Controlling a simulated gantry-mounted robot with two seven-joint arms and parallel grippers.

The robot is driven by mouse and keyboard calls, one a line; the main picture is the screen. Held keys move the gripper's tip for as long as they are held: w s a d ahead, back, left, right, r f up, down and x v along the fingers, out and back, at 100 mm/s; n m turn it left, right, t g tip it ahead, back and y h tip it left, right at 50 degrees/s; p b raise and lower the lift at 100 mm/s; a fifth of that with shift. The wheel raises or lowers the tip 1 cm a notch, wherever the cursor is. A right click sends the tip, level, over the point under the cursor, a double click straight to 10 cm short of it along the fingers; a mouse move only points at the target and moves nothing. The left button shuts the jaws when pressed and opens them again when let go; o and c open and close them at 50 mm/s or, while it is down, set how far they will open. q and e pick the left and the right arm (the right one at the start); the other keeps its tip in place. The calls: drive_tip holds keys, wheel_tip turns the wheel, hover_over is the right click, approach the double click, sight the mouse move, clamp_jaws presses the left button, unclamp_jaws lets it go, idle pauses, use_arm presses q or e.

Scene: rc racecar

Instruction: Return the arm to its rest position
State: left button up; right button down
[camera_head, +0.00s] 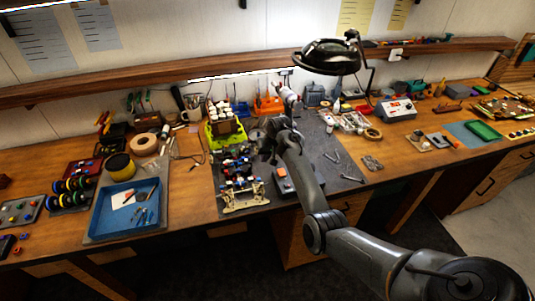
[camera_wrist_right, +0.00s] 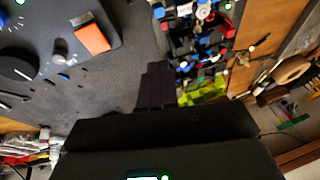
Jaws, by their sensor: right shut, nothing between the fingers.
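My right arm reaches in from the lower right of the head view, over the dark work mat (camera_head: 335,150). My right gripper (camera_head: 266,152) hangs over the mat just behind and right of the partly built racecar (camera_head: 240,185). In the right wrist view my right gripper's dark fingers (camera_wrist_right: 156,84) are together with nothing between them. The racecar (camera_wrist_right: 200,45) shows beyond them at the upper right, apart from the fingers. My left gripper is not in view.
A grey device with an orange switch (camera_wrist_right: 92,38) lies beside the racecar, partly behind my arm in the head view. A blue tray (camera_head: 98,222) stands at left. A green bin (camera_head: 213,143) is behind the racecar. A magnifier lamp (camera_head: 330,58) overhangs the bench. Small tools lie right of my arm.

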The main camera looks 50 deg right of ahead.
drive_tip(key=s+a+f+n+h+p, duration=0.1)
drive_tip(key=s+a+f+n, duration=0.2)
drive_tip(key=s+a, duration=0.55)
drive_tip(key=s+a+f+n+h, duration=0.1)
drive_tip(key=s+a+f+n, duration=0.15)
drive_tip(key=s+a, duration=0.6)
drive_tip(key=s+a+r+n+y, duration=0.1)
drive_tip(key=s+a+r+n, duration=0.1)
drive_tip(key=s+a, duration=0.6)
drive_tip(key=s+a+r+n+y+p, duration=0.1)
drive_tip(key=s+a+n, duration=0.1)
drive_tip(key=s+a, duration=0.6)
drive_tip(key=a, duration=0.3)
drive_tip(key=shift+a+r+g+y, duration=0.3)
drive_tip(key=shift+a+r, duration=0.05)
drive_tip(key=shift+n, duration=0.25)
